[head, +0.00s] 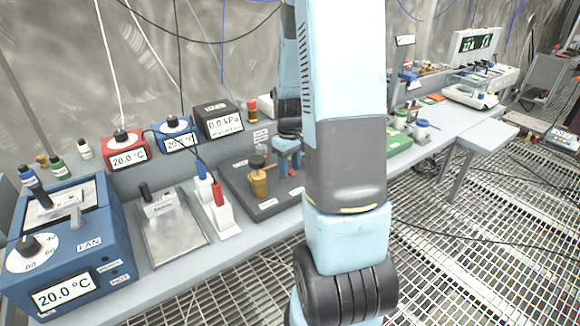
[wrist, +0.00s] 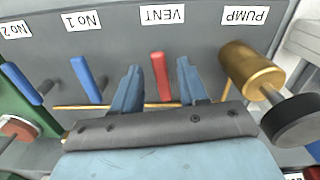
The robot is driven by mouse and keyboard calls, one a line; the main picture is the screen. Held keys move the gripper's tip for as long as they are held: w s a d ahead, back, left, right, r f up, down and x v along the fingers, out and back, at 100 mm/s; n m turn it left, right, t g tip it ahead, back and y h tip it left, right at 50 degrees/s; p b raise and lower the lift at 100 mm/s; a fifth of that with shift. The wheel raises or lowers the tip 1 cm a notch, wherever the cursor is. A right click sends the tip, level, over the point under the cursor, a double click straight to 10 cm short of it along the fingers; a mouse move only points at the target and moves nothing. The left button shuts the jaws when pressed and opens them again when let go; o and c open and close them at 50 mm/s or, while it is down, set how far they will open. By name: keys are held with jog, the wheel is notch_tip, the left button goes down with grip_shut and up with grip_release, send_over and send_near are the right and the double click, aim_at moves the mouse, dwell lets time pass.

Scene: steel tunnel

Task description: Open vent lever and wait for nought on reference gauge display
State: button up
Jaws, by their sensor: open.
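The red vent lever (wrist: 160,75) lies below the VENT label (wrist: 162,14) in the wrist view. My gripper (wrist: 159,68) is open, with one blue finger on each side of the lever. A gap shows between the lever and each finger, so it is not gripped. In the head view my gripper (head: 289,160) is over the right part of the dark panel (head: 268,208), and my arm hides much of that area. A black box with a display (head: 225,124) reads 0.0 kPa; its top label is too small to read.
The brass pump (wrist: 252,70) with its black knob (wrist: 293,120) stands close right of my gripper in the wrist view. Blue levers No 1 (wrist: 86,78) and No 2 (wrist: 22,82) are to the left. A blue heater box (head: 70,250) stands at the bench's left end.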

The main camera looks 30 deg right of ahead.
jog(key=shift+f, duration=0.25)
jog(key=shift+c, duration=0.3)
grip_shut()
